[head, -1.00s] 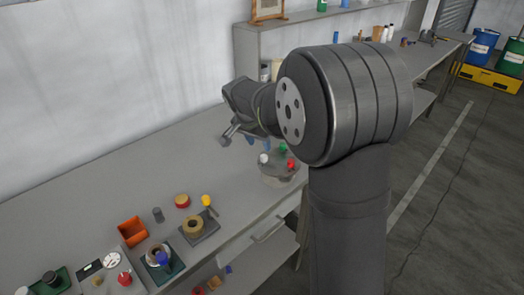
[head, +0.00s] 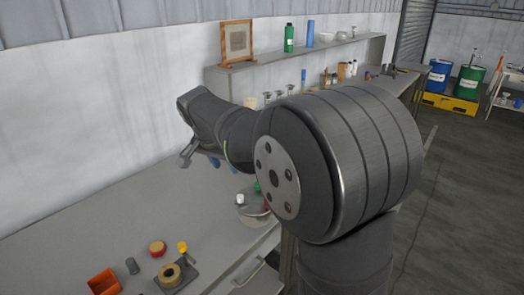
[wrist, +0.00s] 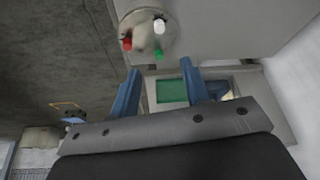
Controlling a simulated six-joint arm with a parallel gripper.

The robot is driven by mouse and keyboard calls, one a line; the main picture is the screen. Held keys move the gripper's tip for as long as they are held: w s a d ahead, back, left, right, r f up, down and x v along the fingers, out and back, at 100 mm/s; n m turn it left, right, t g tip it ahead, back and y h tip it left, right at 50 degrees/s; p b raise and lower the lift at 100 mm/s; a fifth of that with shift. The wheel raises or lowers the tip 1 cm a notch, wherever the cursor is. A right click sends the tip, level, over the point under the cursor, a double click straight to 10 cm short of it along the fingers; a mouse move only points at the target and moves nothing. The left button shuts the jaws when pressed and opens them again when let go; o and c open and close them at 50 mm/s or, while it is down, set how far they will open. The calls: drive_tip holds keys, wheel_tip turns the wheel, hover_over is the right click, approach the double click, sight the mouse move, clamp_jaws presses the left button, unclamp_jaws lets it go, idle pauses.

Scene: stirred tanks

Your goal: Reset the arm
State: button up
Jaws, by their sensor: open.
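My gripper (wrist: 162,72) shows its two blue fingers wide apart in the wrist view, with nothing held between them. In the head view my gripper (head: 212,161) is partly hidden behind my arm, above the grey bench (head: 110,215) and left of the round clear vessel. The vessel (head: 250,214) stands on the bench and has red, white and green caps on its lid. It also shows at the top of the wrist view (wrist: 145,46), apart from the fingers.
The bench's left part is clear.

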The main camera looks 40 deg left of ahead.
sight(240, 196)
drive_tip(key=x, duration=1.7)
drive_tip(key=shift+w+f, duration=0.1)
drive_tip(key=shift+w, duration=0.05)
drive_tip(key=shift+f, duration=0.15)
drive_tip(key=shift+n+y, duration=0.3)
drive_tip(key=shift+n, duration=0.4)
drive_tip(key=shift+w+d+n+g+y, duration=0.1)
drive_tip(key=shift+n+g+y, duration=0.2)
drive_tip(key=shift+n, duration=0.7)
drive_tip(key=shift+d+n+g+y, duration=0.1)
drive_tip(key=shift+n+g+y, duration=0.15)
drive_tip(key=shift+n, duration=0.75)
drive_tip(key=shift+w+n+g+y, duration=0.1)
drive_tip(key=shift+n+g+y, duration=0.35)
drive_tip(key=shift+n, duration=1.2)
drive_tip(key=shift+w+n+g+y, duration=0.1)
drive_tip(key=shift+n+g+y, duration=0.3)
drive_tip(key=shift+n, duration=1.25)
drive_tip(key=shift+v, duration=1.4)
drive_tip(key=shift+a, duration=0.1)
drive_tip(key=shift+o, duration=0.5)
